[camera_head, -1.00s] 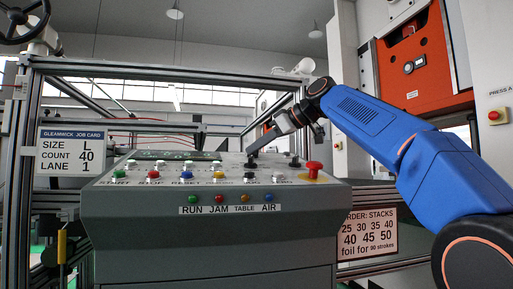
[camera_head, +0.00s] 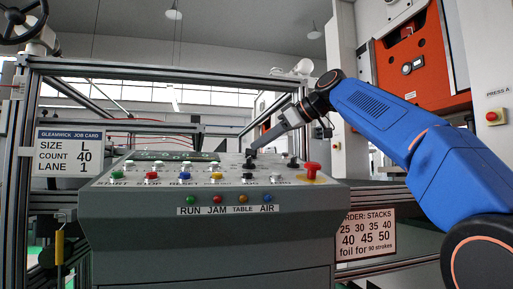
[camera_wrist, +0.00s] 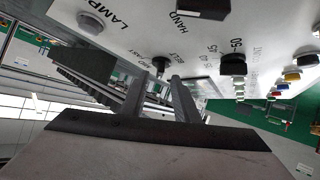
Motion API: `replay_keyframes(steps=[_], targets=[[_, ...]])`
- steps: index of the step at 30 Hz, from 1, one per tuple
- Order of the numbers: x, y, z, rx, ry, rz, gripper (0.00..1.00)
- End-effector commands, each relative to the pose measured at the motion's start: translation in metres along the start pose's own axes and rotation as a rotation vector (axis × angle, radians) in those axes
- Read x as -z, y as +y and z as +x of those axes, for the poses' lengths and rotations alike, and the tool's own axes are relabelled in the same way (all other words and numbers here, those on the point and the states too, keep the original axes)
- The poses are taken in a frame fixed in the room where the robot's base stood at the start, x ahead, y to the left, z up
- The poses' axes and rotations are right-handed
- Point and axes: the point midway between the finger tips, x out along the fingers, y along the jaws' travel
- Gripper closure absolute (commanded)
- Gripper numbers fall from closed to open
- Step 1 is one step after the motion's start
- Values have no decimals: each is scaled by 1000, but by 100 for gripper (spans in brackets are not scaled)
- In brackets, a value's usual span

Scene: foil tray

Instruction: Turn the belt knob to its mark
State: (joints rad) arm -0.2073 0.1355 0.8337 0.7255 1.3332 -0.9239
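In the wrist view a small dark knob (camera_wrist: 160,62) stands on the pale panel beside lettering that appears to end in "ELT". My gripper (camera_wrist: 160,78) is open, with a gap showing between its two dark fingers. The fingertips lie on either side of the knob's line, close to it; I cannot tell whether they touch it. In the head view my gripper (camera_head: 256,151) reaches down to the back right of the console, where the knob is too small to make out. The knob's mark and pointer are not legible.
Another black knob (camera_wrist: 233,65) with a number scale stands to the right. A black block (camera_wrist: 203,8) marked HAND and a grey button (camera_wrist: 90,22) by LAMP are close. A red mushroom button (camera_head: 311,170) is at the console's right. A job card (camera_head: 68,153) hangs left.

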Motion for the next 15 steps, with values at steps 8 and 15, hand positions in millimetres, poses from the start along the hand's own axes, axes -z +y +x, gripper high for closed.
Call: replay_keyframes(steps=[8,15], targets=[[0,1,-58,-4,2,0,72],[-1,2,-104,-4,0,0,72]])
